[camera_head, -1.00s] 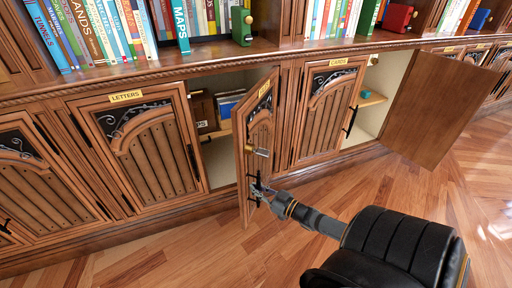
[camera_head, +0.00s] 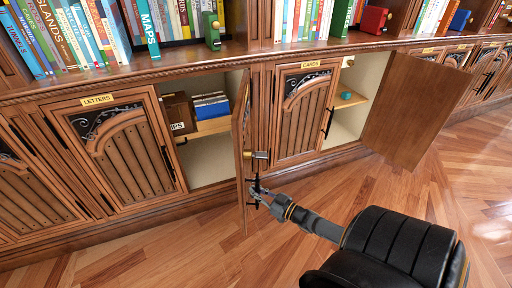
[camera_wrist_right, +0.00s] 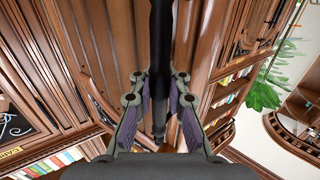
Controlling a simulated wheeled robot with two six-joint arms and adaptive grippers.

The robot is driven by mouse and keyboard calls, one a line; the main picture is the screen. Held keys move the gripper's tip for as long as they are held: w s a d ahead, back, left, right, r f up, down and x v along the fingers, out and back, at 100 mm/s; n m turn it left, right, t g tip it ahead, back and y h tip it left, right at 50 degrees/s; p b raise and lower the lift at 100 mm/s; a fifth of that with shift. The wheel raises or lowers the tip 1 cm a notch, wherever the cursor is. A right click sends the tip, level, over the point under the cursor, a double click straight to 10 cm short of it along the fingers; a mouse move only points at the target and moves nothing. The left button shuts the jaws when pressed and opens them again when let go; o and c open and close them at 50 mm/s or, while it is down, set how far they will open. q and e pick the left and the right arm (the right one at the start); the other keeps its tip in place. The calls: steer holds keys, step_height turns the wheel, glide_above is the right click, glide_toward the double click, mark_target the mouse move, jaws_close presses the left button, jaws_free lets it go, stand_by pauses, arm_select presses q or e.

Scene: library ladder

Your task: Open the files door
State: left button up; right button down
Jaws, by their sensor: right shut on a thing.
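The files door (camera_head: 241,160) is a carved wooden cabinet door in the head view. It stands swung out, nearly edge-on to the camera, with its front facing right. Its label cannot be read now. My right gripper (camera_head: 257,191) is at the door's lower part, shut on its dark bar handle. In the right wrist view the handle (camera_wrist_right: 159,60) runs between the two purple-padded fingers (camera_wrist_right: 160,108). Inside the opened compartment are a brown box (camera_head: 178,113) and blue books (camera_head: 211,105) on a shelf. My left gripper is not in view.
The letters door (camera_head: 122,150) is shut at the left. Books line the upper shelf. The wooden floor (camera_head: 150,250) in front is clear.

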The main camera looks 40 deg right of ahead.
steer(key=shift+s+f, duration=0.2)
steer(key=shift+s, duration=0.2)
steer(key=c, duration=1.7)
jaws_free()
steer(key=shift+c, duration=0.2)
steer(key=o, duration=0.4)
steer(key=shift+s+r, duration=0.1)
steer(key=shift+r, duration=0.1)
steer(key=shift+o, duration=0.2)
steer(key=v, duration=1.1)
steer(key=shift+s, duration=0.35)
steer(key=shift+d, duration=0.15)
